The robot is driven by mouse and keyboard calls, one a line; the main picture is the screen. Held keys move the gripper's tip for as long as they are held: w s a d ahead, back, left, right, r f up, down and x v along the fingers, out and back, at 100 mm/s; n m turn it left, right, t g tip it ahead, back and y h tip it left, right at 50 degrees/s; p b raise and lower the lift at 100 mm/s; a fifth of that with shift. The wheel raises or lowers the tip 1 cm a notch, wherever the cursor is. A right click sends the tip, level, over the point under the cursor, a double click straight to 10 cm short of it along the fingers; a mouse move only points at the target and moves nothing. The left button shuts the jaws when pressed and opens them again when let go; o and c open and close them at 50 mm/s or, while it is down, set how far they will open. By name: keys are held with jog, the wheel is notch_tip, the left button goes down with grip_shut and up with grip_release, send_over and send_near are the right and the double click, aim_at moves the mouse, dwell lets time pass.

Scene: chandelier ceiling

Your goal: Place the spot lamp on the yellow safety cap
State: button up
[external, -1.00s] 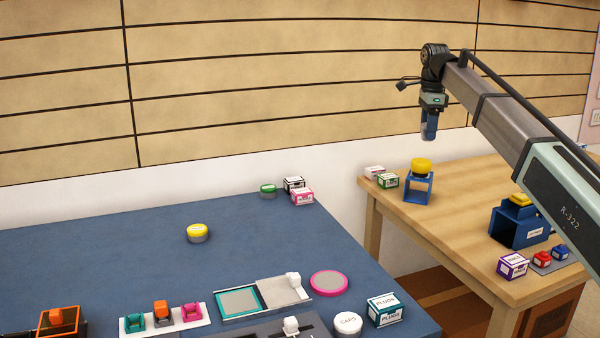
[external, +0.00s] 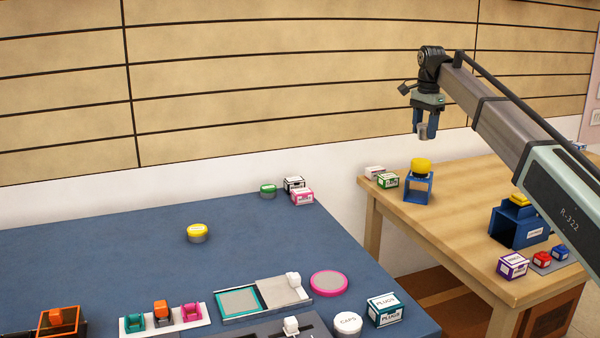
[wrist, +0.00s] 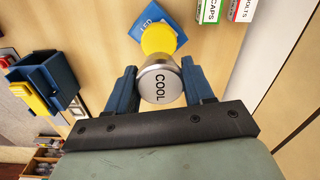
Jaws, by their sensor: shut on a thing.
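My gripper (external: 426,124) is shut on the spot lamp (wrist: 160,83), a silver cylinder marked COOL, held between its two blue fingers. The lamp also shows in the external view (external: 422,131), up in the air. A yellow domed cap (external: 421,165) sits on a blue open-frame stand (external: 418,188) on the wooden table. In the wrist view the yellow cap (wrist: 157,38) shows just past the lamp, partly hidden by it, above the blue LED-marked stand (wrist: 150,18). Another yellow-topped round piece (external: 198,232) sits on the blue table. Which one is the safety cap I cannot tell.
Small boxes (external: 387,181) stand left of the stand. A blue housing with a yellow top (external: 520,222), a purple-edged box (external: 513,265) and red and blue buttons stand at the right. A gap separates the wooden table (external: 460,190) from the blue table (external: 110,245).

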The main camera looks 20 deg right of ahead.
aim_at(425, 124)
jog(key=shift+f, duration=3.25)
jog(key=shift+f, duration=0.15)
jog(key=o, duration=1.1)
jog(key=shift+c, duration=0.2)
notch_tip(425, 124, up, 12)
jog(key=shift+s+r, duration=0.1)
jog(key=shift+r, duration=0.05)
